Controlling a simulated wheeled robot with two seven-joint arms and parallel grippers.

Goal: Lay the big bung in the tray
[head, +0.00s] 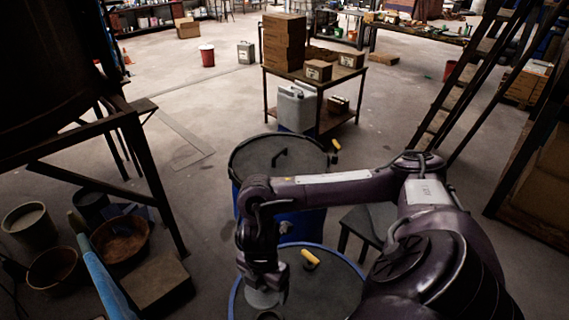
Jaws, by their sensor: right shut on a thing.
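My right gripper (266,284) reaches down over the near blue-rimmed drum (330,292), at the bottom middle of the head view. It is shut on a pale grey, rounded thing (262,299), which looks like the big bung. The gripper and the frame's edge hide part of it, and I cannot tell whether it touches the drum top. A small yellow-ended piece (310,258) is on the same drum top, right of the gripper. I cannot make out a tray. My left gripper is not in view.
A second blue drum (255,160) stands just behind. A cart (345,82) with boxes and a grey can is beyond it. A low dark stool (357,222) is partly behind my arm. Buckets (28,222) and a blue pole (102,268) are at left, a ladder (460,80) at right.

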